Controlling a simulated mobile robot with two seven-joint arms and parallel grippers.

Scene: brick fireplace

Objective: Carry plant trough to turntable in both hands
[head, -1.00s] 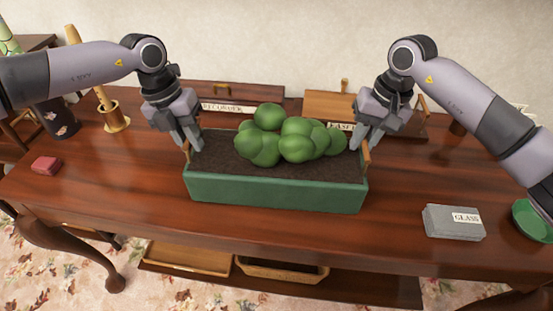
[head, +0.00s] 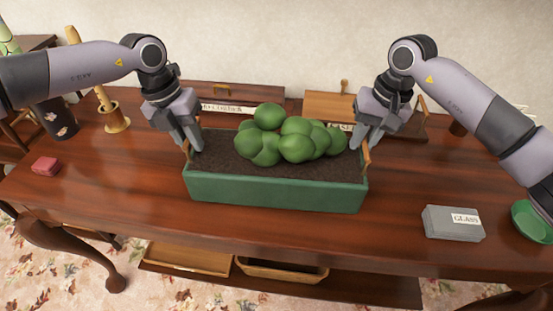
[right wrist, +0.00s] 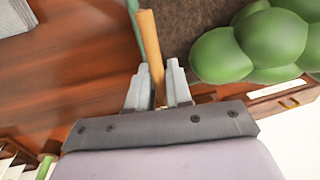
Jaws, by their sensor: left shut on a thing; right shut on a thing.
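The plant trough (head: 275,193) is a green box with dark soil and round green bushes, upright near the middle of the wooden table. It has a wooden handle at each end. My left gripper (head: 191,147) is shut on the left handle. My right gripper (head: 362,145) is shut on the right handle (head: 366,157). In the right wrist view the right gripper's fingers (right wrist: 158,88) stand on both sides of the wooden handle bar (right wrist: 150,45). I cannot tell whether the trough touches the table. I make out no turntable.
A grey box labelled GLASS (head: 453,222) and a green bowl (head: 533,221) are at the right. A red block (head: 46,166) and a wooden holder (head: 115,121) are at the left. Labelled wooden boxes (head: 240,95) stand behind the trough. The table (head: 120,185) is clear in front-left.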

